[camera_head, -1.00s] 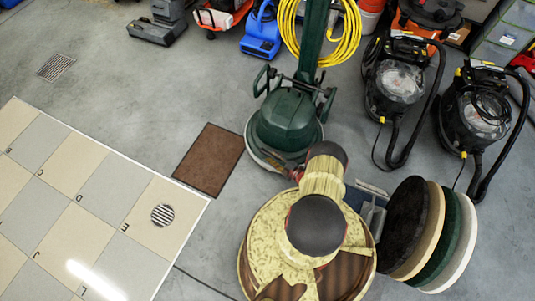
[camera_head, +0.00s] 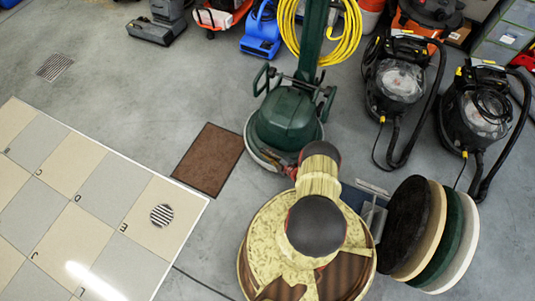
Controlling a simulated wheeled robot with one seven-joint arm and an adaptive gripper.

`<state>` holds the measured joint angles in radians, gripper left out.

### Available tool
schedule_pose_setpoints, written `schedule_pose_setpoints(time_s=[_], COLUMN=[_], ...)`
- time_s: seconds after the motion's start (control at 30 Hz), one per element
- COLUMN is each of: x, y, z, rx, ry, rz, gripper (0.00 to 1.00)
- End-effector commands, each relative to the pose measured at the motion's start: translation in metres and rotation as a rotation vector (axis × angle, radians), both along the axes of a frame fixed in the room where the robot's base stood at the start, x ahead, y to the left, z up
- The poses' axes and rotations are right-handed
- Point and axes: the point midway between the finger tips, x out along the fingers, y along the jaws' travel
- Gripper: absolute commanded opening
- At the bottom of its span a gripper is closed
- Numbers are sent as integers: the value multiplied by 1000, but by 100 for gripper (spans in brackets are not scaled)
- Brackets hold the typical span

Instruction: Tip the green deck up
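The green deck (camera_head: 287,121) is the rounded dark green housing of an upright floor buffer, with a grey skirt around its base. It sits on the floor at the upper centre, and its green column rises behind it. I see no clear tilt in it. My gripper (camera_head: 277,160) is at the deck's lower front edge. It is small, dark and reddish, and partly hidden by my patterned arm. It looks very close to the skirt, but I cannot tell whether it touches. Its fingers are too small and covered to show whether they are open or shut.
Round pads (camera_head: 408,228) in black, tan, green and white stand in a rack at right. A brown mat (camera_head: 208,160) lies left of the deck. A tiled platform (camera_head: 90,200) fills the lower left. Two black vacuums (camera_head: 396,84) stand at right. Yellow cable (camera_head: 347,38) hangs from the column.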

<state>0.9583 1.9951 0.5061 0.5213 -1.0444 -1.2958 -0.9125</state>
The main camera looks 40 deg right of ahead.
Motion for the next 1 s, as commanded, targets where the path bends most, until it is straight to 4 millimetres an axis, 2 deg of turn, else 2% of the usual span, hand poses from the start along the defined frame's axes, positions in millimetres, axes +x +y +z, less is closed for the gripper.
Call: schedule_pose_setpoints(time_s=[0.27,0.83,1.0], x=[0,0,-1], y=[0,0,2], z=[0,0,6], rx=[0,1,12], ry=[1,1,5], rz=[1,-1,0], gripper=[0,0,0])
